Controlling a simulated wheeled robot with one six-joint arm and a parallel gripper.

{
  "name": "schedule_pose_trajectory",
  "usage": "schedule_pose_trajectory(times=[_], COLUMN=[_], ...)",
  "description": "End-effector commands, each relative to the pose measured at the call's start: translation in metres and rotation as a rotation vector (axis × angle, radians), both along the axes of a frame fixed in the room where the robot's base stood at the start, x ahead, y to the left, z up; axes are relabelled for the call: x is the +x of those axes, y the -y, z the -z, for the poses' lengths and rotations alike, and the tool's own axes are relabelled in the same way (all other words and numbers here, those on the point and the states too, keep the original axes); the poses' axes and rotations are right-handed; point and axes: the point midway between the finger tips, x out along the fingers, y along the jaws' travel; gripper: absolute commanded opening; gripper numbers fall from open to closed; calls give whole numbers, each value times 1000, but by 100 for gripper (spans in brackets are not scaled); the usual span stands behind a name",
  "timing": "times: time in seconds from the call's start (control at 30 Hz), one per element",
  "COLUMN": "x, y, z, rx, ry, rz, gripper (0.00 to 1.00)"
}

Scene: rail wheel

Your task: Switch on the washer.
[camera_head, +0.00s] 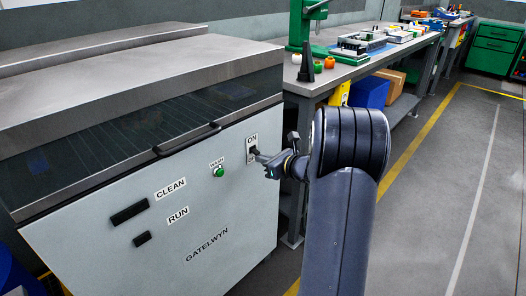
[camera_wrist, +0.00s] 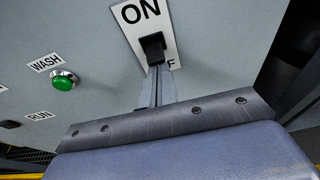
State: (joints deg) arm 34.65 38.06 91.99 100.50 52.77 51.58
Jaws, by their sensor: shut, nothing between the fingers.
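The washer (camera_head: 130,215) is a grey cabinet with a steel top and a dark window, marked GATELWYN. Its black switch (camera_wrist: 152,45) sits on a white plate with ON above and a partly covered OFF label below. In the head view the plate (camera_head: 251,142) is near the right end of the front panel. My gripper (camera_wrist: 160,72) is shut and empty, its fingertips at the lower end of the black switch. I cannot tell whether they touch it. In the head view my gripper (camera_head: 260,156) hides part of the switch.
A green WASH button (camera_head: 219,172) is left of the switch. The lid handle (camera_head: 188,140) sticks out above the panel. A workbench (camera_head: 350,68) with a green press (camera_head: 296,25) stands behind to the right. The floor right of my arm is clear.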

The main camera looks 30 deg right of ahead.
Motion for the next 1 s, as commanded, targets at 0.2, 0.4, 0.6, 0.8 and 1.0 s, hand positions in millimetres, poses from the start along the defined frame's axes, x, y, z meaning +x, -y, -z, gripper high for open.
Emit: schedule_pose_trajectory(times=[0.2, 0.4, 0.6, 0.8, 1.0], x=[-1, -1, -1, -1, -1], y=[0, 0, 0, 0, 0], z=[-18, -24, -17, -17, -25], rx=[-38, -77, -99, -100, -99], ry=[-106, -210, -277, -274, -274], rz=[-2, -1, -1, 0, 0], gripper=[0, 0, 0, 0, 0])
